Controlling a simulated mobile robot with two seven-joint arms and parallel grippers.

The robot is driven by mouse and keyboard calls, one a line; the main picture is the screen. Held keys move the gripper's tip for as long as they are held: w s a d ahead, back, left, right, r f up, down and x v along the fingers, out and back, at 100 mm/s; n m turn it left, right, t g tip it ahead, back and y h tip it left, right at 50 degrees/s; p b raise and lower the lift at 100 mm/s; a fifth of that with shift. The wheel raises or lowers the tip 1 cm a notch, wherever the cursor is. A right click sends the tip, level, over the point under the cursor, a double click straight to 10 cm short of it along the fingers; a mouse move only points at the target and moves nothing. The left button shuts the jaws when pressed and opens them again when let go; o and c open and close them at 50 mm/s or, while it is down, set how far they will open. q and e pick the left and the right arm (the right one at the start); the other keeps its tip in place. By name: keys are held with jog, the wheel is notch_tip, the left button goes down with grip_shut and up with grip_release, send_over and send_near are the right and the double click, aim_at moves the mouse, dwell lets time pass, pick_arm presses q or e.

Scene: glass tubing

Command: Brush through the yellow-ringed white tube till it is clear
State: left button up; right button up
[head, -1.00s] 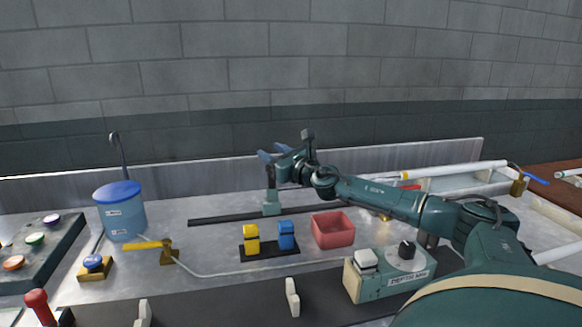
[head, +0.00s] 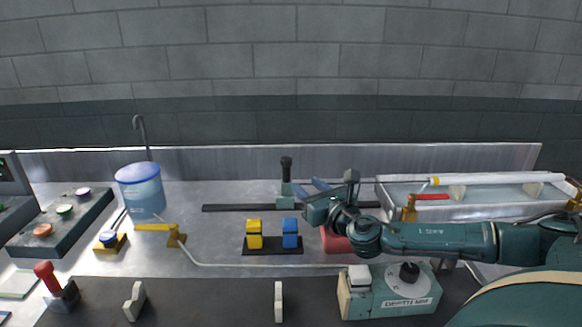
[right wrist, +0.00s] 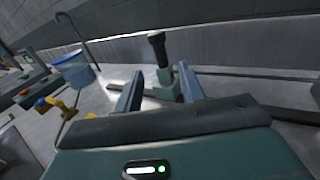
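The white tube (head: 500,179) with a yellow ring (head: 435,181) at its left end lies along the trough at the right. Its inside is not visible. A thin dark rod (head: 395,182) runs left from the ringed end to behind my gripper. My right gripper (head: 335,183) is open and empty, above the bench left of the tube. A teal carriage with a black-topped post (head: 287,172) stands on a dark rail, left of the gripper. In the right wrist view the post (right wrist: 158,50) shows beyond and between the spread fingers (right wrist: 160,85). My left gripper is out of view.
A red bin (head: 333,241) is partly hidden under my right arm. Yellow and blue blocks (head: 272,250), a switch box (head: 390,292) and a blue-lidded bucket (head: 140,190) stand nearby.

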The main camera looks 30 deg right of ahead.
aim_at(289, 169)
jog(key=w, duration=1.1)
jog(key=shift+w+d+p, duration=0.1)
jog(key=shift+d+p, duration=0.25)
jog(key=shift+d, duration=0.05)
jog(key=shift+c, duration=0.3)
jog(key=shift+r, duration=0.1)
grip_shut()
